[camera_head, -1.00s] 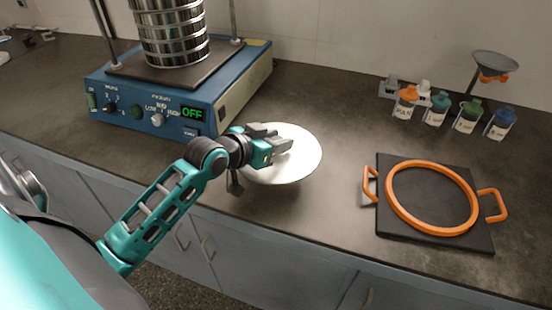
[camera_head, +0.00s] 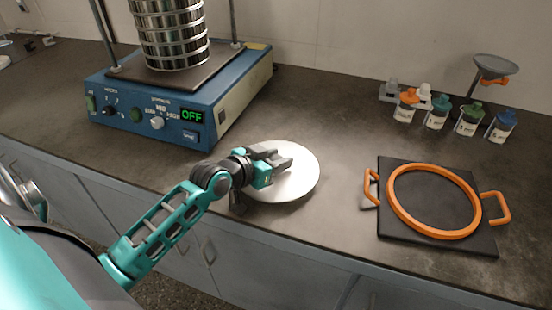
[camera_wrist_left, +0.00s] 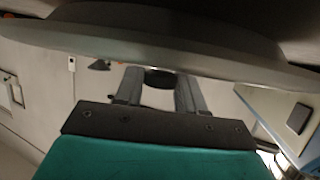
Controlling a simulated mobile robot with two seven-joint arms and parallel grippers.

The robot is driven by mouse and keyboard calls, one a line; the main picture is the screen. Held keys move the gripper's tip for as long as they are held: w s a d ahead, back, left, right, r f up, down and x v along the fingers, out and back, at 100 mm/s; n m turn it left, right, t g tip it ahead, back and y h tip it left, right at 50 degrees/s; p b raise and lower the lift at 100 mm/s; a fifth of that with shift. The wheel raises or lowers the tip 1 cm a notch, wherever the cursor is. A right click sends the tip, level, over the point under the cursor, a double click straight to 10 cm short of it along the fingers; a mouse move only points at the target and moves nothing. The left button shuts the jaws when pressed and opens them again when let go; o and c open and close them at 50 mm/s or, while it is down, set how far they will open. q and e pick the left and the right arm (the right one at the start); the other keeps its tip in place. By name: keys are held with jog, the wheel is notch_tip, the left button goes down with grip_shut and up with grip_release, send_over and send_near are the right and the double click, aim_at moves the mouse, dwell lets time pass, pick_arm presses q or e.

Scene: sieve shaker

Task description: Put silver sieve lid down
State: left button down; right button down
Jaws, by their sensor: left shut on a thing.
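The silver sieve lid (camera_head: 300,178) is a pale round disc at the front part of the dark counter, right of the blue shaker. My left gripper (camera_head: 284,160) is at the lid's near left side and is shut on it. In the left wrist view the lid (camera_wrist_left: 150,40) spans the top of the picture, and the gripper fingers (camera_wrist_left: 158,90) reach up to the dark knob-like part under it. The lid looks low over the counter; I cannot tell whether it touches. My right gripper is not in view.
The blue sieve shaker (camera_head: 170,112) with a stack of metal sieves (camera_head: 168,35) stands at back left, its display reading OFF. A dark board (camera_head: 440,240) with an orange ring (camera_head: 398,212) lies at right. Several capped bottles (camera_head: 437,114) stand behind it. Counter between lid and board is clear.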

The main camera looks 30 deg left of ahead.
pick_arm(q)
jog(key=shift+s+f, duration=0.15)
jog(key=shift+f, duration=0.25)
jog(key=c, duration=0.7)
grip_release()
jog(key=shift+s+d+f, duration=0.1)
jog(key=shift+d+f, duration=0.05)
jog(key=shift+f, duration=0.1)
jog(key=shift+r, duration=0.5)
jog(key=v, duration=0.4)
jog(key=p+v, duration=0.1)
jog(key=v, duration=0.7)
jog(key=shift+w+r+p, duration=0.25)
jog(key=shift+r+p, duration=0.15)
